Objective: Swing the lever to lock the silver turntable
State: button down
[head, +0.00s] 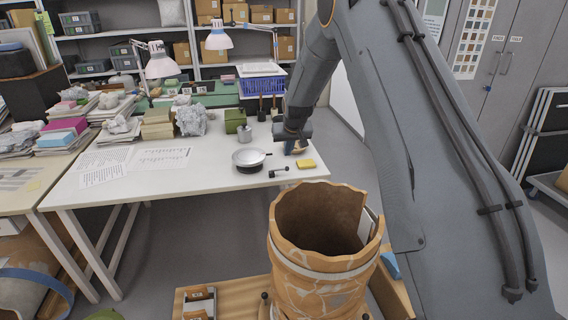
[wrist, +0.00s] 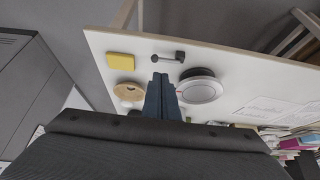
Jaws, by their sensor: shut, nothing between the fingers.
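The silver turntable (head: 249,156), a round disc on a dark base, stands near the front edge of the white table. It also shows in the wrist view (wrist: 201,90). The lever (head: 279,172), a short dark bar with a knob at one end and a block at the other, lies between the turntable and the table edge; it also shows in the wrist view (wrist: 168,58). My gripper (head: 289,150) is right of the turntable in the head view. In the wrist view its blue fingers (wrist: 160,78) are together and empty, pointing toward the lever. Contact cannot be told.
A yellow sponge (head: 306,164) and a round tan item (wrist: 128,91) lie beside my gripper. A metal can (head: 244,134) and a green box (head: 234,120) stand behind the turntable. Papers (head: 130,162) cover the left. A large reassembled pot (head: 325,270) stands in front.

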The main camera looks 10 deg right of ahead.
aim_at(285, 168)
jog(key=p+x, duration=0.3)
jog(key=x, duration=0.8)
jog(key=shift+w+a+f, duration=0.1)
jog(key=shift+w, duration=0.1)
